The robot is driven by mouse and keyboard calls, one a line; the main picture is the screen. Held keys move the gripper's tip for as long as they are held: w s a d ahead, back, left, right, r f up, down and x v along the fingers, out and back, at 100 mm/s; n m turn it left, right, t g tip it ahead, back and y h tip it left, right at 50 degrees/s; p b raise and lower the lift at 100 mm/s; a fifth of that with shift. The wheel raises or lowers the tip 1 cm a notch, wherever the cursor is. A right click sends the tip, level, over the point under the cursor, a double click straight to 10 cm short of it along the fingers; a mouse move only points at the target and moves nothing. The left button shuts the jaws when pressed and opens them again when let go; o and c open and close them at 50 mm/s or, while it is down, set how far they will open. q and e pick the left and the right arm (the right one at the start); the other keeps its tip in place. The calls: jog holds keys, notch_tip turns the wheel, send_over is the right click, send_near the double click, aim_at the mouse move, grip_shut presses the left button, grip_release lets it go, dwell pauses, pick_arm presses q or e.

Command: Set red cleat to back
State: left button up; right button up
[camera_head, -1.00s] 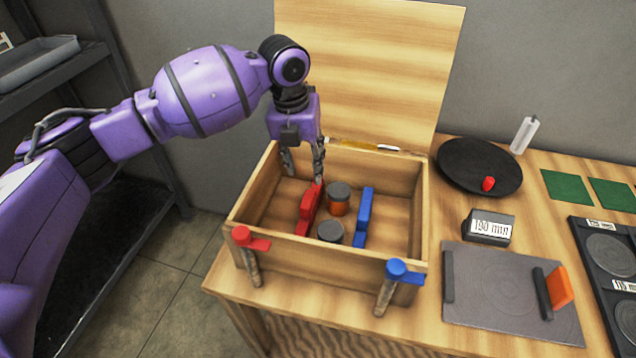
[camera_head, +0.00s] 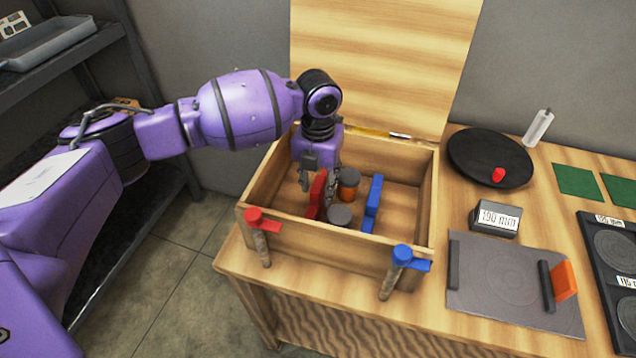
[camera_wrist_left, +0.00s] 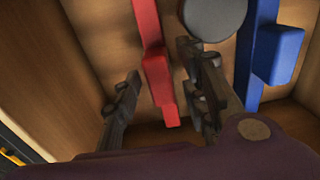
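The red cleat (camera_head: 316,196) is a red bar with a raised block, standing inside the open wooden box (camera_head: 424,215) left of its middle. It also shows in the left wrist view (camera_wrist_left: 156,72), running away between the fingers. My left gripper (camera_head: 318,188) is down inside the box, open, with one finger on each side of the red cleat. In the left wrist view a gap shows between the cleat and the left finger; the right finger is nearer. The fingers partly hide the cleat in the head view. My right gripper is not in view.
A blue cleat (camera_head: 373,198) stands at the right in the box. A grey cylinder (camera_head: 339,215) and an orange one with a grey top (camera_head: 348,191) sit close beside the right finger. The lid (camera_head: 380,60) stands open behind.

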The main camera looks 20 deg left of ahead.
pick_arm(q)
jog(key=shift+c, duration=0.5)
grip_shut()
jog(key=a+p, duration=0.1)
jog(key=a, duration=0.6)
jog(key=shift+w, duration=0.15)
jog(key=shift+o, duration=0.5)
grip_release()
jog(key=shift+d, duration=0.1)
